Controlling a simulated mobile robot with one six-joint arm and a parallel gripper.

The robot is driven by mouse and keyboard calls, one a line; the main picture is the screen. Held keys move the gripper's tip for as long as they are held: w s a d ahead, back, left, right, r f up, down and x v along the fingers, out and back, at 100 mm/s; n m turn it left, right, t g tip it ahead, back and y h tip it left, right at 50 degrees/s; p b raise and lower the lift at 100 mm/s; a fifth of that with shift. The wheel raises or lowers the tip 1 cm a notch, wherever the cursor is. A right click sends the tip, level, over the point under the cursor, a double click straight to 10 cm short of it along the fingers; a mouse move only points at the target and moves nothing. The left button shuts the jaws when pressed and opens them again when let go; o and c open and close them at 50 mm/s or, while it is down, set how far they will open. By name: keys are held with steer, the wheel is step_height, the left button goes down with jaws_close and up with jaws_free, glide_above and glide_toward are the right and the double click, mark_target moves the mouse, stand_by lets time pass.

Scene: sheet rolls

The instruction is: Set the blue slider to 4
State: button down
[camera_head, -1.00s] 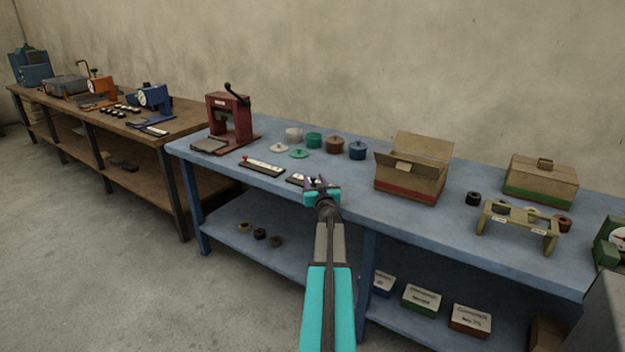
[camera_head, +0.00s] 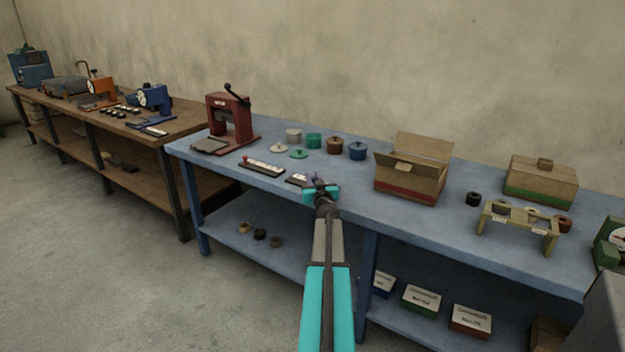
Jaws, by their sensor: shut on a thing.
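The blue slider's strip (camera_head: 297,180) lies near the front edge of the blue table. Its left end shows, with pale and dark markings, but the numbers are too small to read. My gripper (camera_head: 318,186) is over the strip's right part and hides it. A small bluish knob (camera_head: 314,176) shows at the fingertips, and my gripper is shut on it. The knob's exact setting cannot be read.
A similar strip with a red knob (camera_head: 262,168) lies to the left. A dark red press (camera_head: 229,121) stands behind it. An open cardboard box (camera_head: 409,180) stands to the right of my gripper.

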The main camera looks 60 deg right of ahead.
steer(key=shift+s+r+p, duration=0.15)
steer(key=shift+s+p, duration=0.9)
steer(key=shift+s, duration=0.05)
steer(key=shift+s+p, duration=0.4)
steer(key=shift+s, duration=0.15)
steer(key=c, duration=1.6)
jaws_free()
steer(key=shift+a, duration=0.1)
steer(key=shift+v, duration=6.8)
